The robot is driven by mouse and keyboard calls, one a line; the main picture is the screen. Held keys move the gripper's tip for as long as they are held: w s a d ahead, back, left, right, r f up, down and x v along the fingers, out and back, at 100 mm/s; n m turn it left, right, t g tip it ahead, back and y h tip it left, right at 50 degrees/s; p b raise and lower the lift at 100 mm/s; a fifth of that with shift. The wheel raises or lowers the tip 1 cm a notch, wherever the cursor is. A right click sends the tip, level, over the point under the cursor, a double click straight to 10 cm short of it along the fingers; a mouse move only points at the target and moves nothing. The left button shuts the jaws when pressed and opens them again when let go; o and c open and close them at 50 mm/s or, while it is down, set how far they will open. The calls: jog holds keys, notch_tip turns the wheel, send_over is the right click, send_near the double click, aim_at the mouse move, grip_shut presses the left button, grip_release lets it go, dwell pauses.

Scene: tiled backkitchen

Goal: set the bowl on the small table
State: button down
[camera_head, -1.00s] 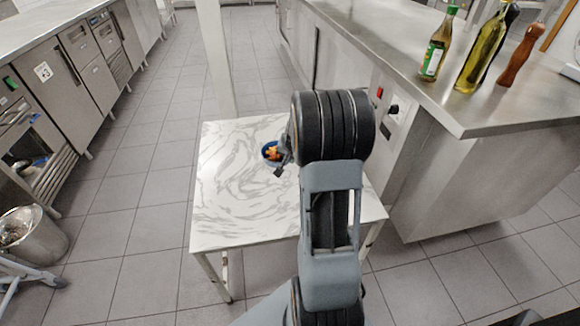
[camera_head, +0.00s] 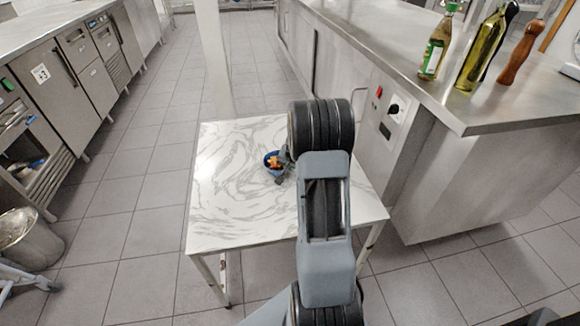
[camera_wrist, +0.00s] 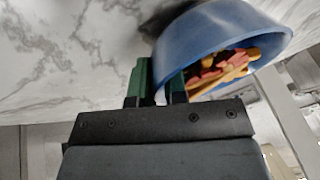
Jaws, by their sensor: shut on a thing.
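The blue bowl (camera_wrist: 215,38) holds several red, orange and yellow pieces. In the wrist view it is tilted in the picture, with its near wall between the fingers of my gripper (camera_wrist: 157,88). In the head view the bowl (camera_head: 268,157) shows small over the white marbled top of the small table (camera_head: 225,215), partly hidden by my gripper (camera_head: 282,168). My gripper is shut on the bowl's rim. The wrist view shows a dark shadow on the marble close beside the bowl. I cannot tell whether the bowl touches the tabletop.
A steel counter (camera_head: 480,110) at the right bears an oil bottle (camera_head: 437,48), a taller bottle (camera_head: 485,50) and a brown mill (camera_head: 520,55). A white post (camera_head: 213,60) stands behind the table. A metal bin (camera_head: 28,238) is at the left. The tabletop's left and front are clear.

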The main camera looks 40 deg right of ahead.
jog(key=shift+f, duration=0.1)
jog(key=c, duration=1.6)
grip_release()
jog(key=o, duration=0.4)
jog(key=shift+o, duration=0.2)
